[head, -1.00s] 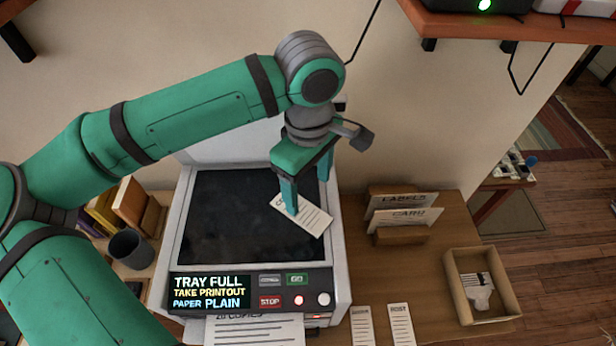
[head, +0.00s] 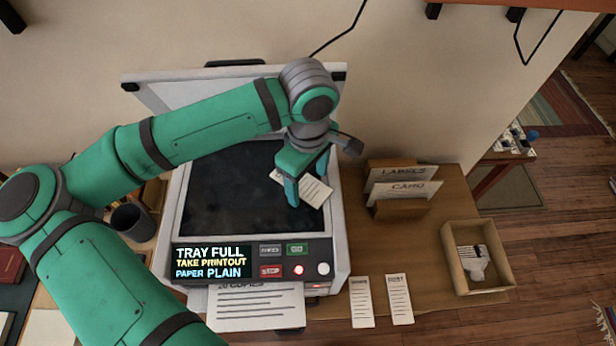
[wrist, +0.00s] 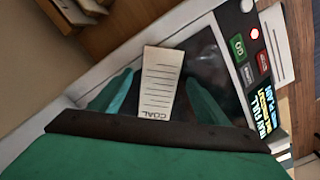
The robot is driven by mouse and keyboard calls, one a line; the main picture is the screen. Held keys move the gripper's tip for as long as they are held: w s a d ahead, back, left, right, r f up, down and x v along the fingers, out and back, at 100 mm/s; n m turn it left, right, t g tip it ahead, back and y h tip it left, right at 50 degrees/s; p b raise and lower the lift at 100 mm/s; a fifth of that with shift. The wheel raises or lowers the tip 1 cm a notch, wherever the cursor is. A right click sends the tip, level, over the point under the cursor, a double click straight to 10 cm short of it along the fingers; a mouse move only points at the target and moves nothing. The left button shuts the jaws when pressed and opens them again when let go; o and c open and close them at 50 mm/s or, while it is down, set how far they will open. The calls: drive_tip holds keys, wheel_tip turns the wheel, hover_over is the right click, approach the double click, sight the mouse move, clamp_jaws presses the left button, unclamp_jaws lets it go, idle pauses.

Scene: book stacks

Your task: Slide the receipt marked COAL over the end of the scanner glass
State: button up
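The receipt (head: 315,190) is a white slip with printed lines, lying at an angle at the right side of the dark scanner glass (head: 225,190). In the wrist view the receipt (wrist: 158,85) shows COAL at its near end; its far end reaches the pale scanner rim. My gripper (head: 307,188) is over the receipt, and one finger hides part of it in the head view. In the wrist view my gripper (wrist: 160,80) has its fingers spread, one on each side of the receipt with gaps. Whether the fingertips touch the glass I cannot tell.
The raised lid (head: 165,92) stands behind the glass. A control panel (head: 255,262) is in front, with a printout (head: 255,305) below. Two slips (head: 361,302) lie on the wooden table right of the scanner. A card holder (head: 402,205) and an open box (head: 455,270) stand farther right.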

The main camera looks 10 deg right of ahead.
sight(335, 189)
drive_tip(key=c, duration=1)
drive_tip(key=shift+c, duration=0.2)
drive_tip(key=shift+d, duration=0.1)
drive_tip(key=shift+s+d, duration=0.25)
drive_tip(key=shift+d, duration=0.7)
drive_tip(key=shift+s+d, duration=0.25)
drive_tip(key=shift+d, duration=0.75)
drive_tip(key=shift+s+d, duration=0.25)
drive_tip(key=shift+d, duration=0.7)
drive_tip(key=o, duration=1.1)
